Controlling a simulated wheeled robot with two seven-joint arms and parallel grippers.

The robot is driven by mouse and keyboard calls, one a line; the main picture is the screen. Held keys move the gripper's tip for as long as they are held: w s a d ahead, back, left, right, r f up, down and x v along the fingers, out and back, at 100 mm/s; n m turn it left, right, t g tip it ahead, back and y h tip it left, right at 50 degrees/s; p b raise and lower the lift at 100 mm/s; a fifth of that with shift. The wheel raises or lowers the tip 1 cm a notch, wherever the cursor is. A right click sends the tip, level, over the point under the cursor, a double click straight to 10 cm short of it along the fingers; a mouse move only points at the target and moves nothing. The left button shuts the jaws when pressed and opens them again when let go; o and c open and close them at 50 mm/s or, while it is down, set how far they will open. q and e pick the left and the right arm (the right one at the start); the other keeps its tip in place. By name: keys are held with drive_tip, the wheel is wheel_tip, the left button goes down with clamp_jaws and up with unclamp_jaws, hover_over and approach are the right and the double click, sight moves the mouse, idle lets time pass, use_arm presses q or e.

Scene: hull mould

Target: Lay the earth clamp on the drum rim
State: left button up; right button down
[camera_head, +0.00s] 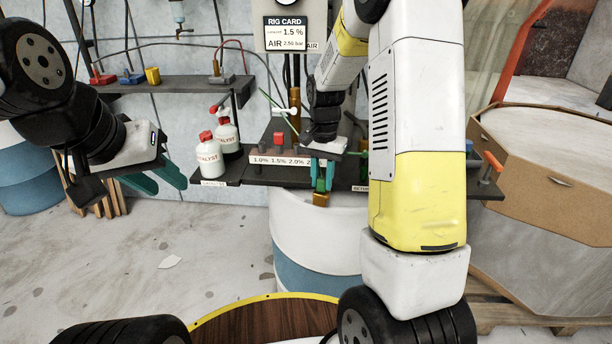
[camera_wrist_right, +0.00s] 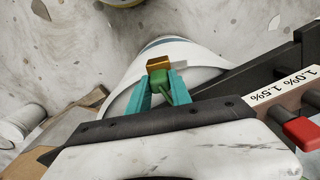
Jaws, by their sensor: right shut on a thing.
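The earth clamp has a green body (camera_head: 320,183) and a brass-coloured block at its lower end (camera_head: 320,199). My right gripper (camera_head: 323,176) is shut on the green body, and the block points down. In the right wrist view the clamp (camera_wrist_right: 158,64) shows between the teal fingertips (camera_wrist_right: 161,84). The white and blue drum (camera_head: 315,236) stands below the shelf, and the clamp is over its upper part. The drum rim (camera_wrist_right: 205,72) passes behind the clamp; whether they touch I cannot tell. My left gripper (camera_head: 160,178) is open and empty, left of the shelf.
The dark shelf (camera_head: 232,177) carries catalyst bottles (camera_head: 209,155), a red-knobbed selector (camera_head: 279,139) and percentage labels. A wooden round top with a yellow edge (camera_head: 265,318) is in front. A large brown mould (camera_head: 545,165) stands at right.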

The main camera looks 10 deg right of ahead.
sight(317, 186)
drive_tip(key=shift+w+a+f, duration=0.1)
drive_tip(key=shift+w+a, duration=0.15)
drive_tip(key=shift+w, duration=0.25)
drive_tip(key=shift+w+a, duration=0.25)
drive_tip(key=shift+w, duration=0.25)
drive_tip(key=shift+f, duration=1.75)
drive_tip(key=shift+f, duration=0.1)
drive_tip(key=shift+f, duration=0.1)
drive_tip(key=c, duration=1.2)
unclamp_jaws()
drive_tip(key=shift+o, duration=0.2)
